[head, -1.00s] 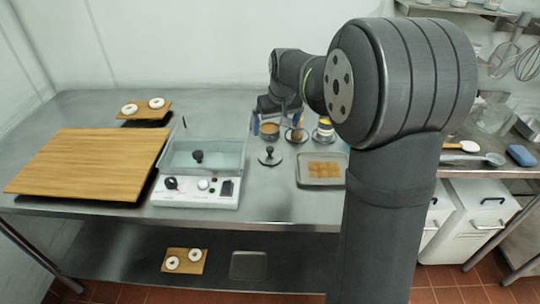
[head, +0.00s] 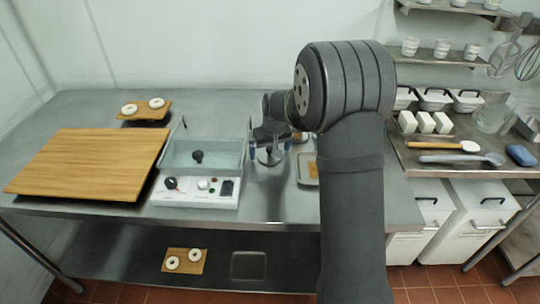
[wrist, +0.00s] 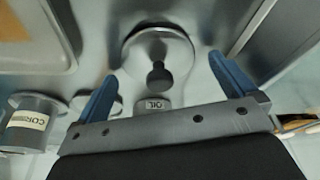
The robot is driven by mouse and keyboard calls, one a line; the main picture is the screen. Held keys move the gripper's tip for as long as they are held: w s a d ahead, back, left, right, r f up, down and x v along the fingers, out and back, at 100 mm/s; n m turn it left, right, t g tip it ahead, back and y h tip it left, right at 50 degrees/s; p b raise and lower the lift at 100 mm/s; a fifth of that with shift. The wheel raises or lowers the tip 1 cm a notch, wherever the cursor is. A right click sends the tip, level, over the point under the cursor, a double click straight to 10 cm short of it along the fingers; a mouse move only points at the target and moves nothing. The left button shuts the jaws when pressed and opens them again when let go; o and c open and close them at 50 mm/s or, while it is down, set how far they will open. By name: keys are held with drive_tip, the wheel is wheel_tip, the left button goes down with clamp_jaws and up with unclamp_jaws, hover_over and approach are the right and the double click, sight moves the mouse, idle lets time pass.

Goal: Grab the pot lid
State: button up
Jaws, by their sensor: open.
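The pot lid (wrist: 152,47) is a round metal disc with a dark knob (wrist: 158,75), lying on the table in the wrist view. In the head view the lid (head: 268,158) shows partly beneath my gripper. My gripper (head: 269,150) is open above the lid, with one blue finger on each side of it. In the wrist view my gripper (wrist: 163,68) frames the knob between its spread fingers, holding nothing.
Left of the lid stands the bath on its white control unit (head: 180,195). A tray (head: 306,172) lies to the right. A jar labelled "COR" (wrist: 28,121) and one labelled "OIL" (wrist: 153,104) are close by. A wooden board (head: 90,160) covers the left.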

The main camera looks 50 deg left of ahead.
drive_tip(key=c, duration=1.1)
drive_tip(key=shift+o, duration=0.2)
